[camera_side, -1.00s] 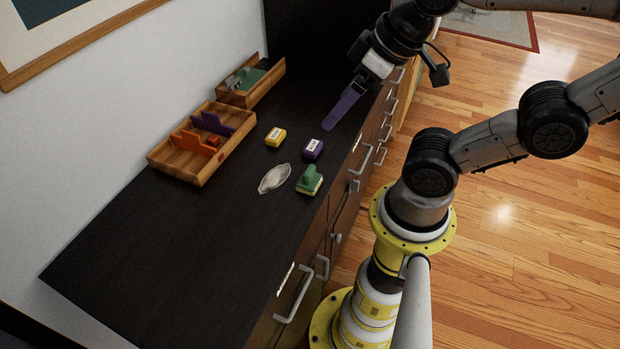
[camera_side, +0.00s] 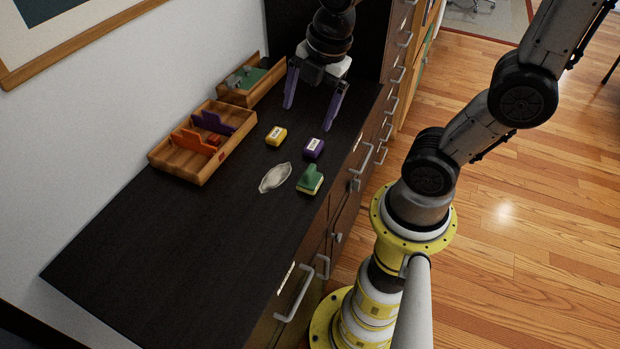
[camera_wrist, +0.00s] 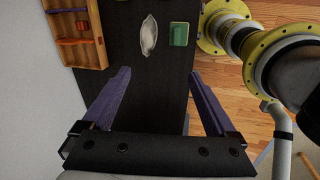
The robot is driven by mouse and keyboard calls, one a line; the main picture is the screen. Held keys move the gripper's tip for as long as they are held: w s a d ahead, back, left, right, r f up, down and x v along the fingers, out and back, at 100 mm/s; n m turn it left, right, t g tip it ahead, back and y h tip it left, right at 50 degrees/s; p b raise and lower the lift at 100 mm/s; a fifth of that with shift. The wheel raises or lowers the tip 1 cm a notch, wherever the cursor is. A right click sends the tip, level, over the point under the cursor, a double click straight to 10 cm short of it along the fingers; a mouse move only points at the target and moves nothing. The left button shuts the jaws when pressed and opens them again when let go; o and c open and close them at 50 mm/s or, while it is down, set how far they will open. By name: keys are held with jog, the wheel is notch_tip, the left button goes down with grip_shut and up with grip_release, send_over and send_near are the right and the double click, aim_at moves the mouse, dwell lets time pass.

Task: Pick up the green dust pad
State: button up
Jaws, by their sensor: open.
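The green dust pad (camera_side: 311,179) lies on the dark desktop near its front edge, a green block with a raised grip and a pale yellowish underside. In the wrist view the green pad (camera_wrist: 179,34) is near the top, right of centre, beyond the fingertips. My gripper (camera_side: 309,116) is open and empty, its two purple fingers spread wide above the desk. It is farther back along the desk than the pad and apart from it. In the wrist view my gripper (camera_wrist: 164,82) points toward the pad's side of the desk.
A pale oval pouch (camera_side: 274,178) lies just left of the pad. A wooden tray (camera_side: 184,178) and another wooden box (camera_side: 233,99) stand along the wall. The desk's near left is clear.

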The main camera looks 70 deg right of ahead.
aim_at(310, 168)
jog(key=f+g, duration=0.1)
jog(key=f, duration=0.5)
jog(key=d+f+g, duration=0.1)
jog(key=f, duration=0.6)
jog(key=d+f+n, duration=0.1)
jog(key=f, duration=0.6)
jog(key=shift+w+d+f+g, duration=0.1)
jog(key=shift+w+f+g, duration=0.05)
jog(key=shift+w+g, duration=0.25)
jog(key=c, duration=1.4)
jog(key=shift+r, duration=0.75)
jog(key=s+r, duration=0.4)
jog(key=s+a+r, duration=0.1)
jog(key=s+r, duration=0.2)
jog(key=s, duration=0.2)
jog(key=s+a+r, duration=0.1)
jog(key=s+r, duration=0.3)
jog(key=shift+s+a+r, duration=0.15)
jog(key=shift+s+r, duration=0.15)
jog(key=shift+s, duration=0.1)
